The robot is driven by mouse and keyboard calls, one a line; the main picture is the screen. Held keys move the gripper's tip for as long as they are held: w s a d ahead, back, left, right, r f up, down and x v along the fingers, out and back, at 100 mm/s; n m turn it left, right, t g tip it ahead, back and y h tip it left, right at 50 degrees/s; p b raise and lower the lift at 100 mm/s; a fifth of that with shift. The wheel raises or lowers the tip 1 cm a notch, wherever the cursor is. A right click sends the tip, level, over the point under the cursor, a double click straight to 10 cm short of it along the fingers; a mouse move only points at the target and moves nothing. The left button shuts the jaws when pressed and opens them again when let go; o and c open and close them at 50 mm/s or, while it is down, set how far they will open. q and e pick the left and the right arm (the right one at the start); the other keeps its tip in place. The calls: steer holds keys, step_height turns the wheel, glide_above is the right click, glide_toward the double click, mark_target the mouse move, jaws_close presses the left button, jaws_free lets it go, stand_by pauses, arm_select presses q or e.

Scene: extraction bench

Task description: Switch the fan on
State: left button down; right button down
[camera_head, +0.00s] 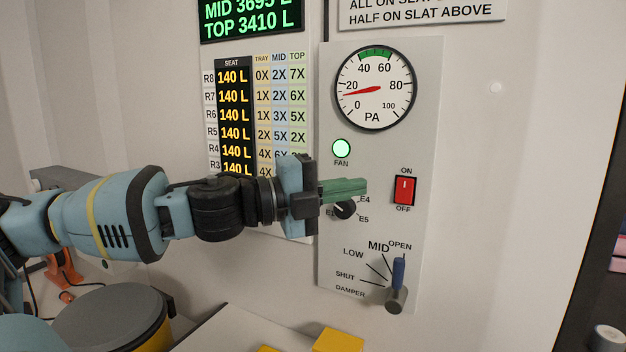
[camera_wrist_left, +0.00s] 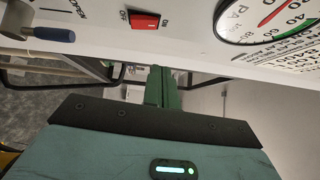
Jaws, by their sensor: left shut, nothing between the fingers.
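The red rocker switch (camera_head: 404,190) is on the grey wall panel (camera_head: 370,237), with ON printed above it and OFF below. I cannot tell surely which way the rocker is tipped. The FAN lamp (camera_head: 341,148) glows green. My left gripper (camera_head: 362,189) is shut and empty, its green fingers pointing right, their tips a little left of the switch and apart from it in the picture. In the left wrist view the fingers (camera_wrist_left: 160,88) are together, with the red switch (camera_wrist_left: 147,20) beyond them. My right gripper is not in view.
The PA gauge (camera_head: 374,88) has its needle a little under 20. A black knob (camera_head: 345,209) sits behind my fingers. The blue-handled damper lever (camera_head: 398,272) points up near OPEN. A yellow block (camera_head: 338,341) is at the bottom.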

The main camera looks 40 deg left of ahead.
arm_select(q)
steer(key=shift+r+v, duration=0.15)
steer(key=shift+v, duration=0.8)
steer(key=shift+r+v, duration=0.1)
steer(key=shift+v, duration=0.85)
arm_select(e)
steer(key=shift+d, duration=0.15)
